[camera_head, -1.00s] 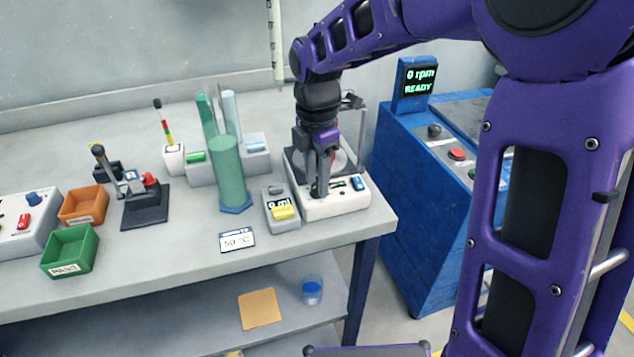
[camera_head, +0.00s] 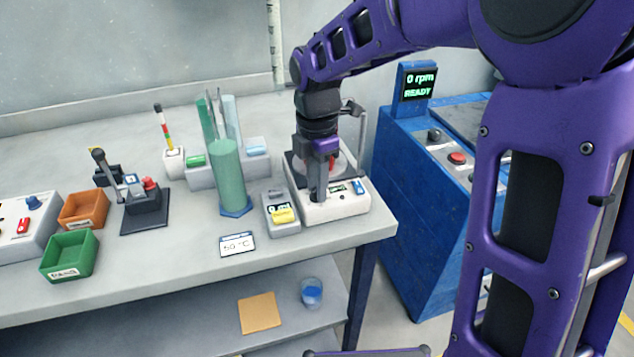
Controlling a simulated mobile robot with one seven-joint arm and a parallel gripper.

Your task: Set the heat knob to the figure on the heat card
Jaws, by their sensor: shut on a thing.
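The heat card (camera_head: 237,244) lies flat near the front edge of the bench and appears to read 50 °C. The white hotplate (camera_head: 344,206) stands at the bench's right end, with a small display and a blue switch (camera_head: 359,186) on its front. My gripper (camera_head: 316,197) points down at the left of the hotplate's front panel. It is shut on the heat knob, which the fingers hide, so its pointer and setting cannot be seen. The figure on the hotplate's display is too small to read.
A grey pump-like box with a yellow part (camera_head: 282,214) stands just left of the hotplate. A green cylinder (camera_head: 228,176) is behind the card. A stand with a rod (camera_head: 353,112) rises behind the hotplate. A blue machine (camera_head: 425,200) is to the right.

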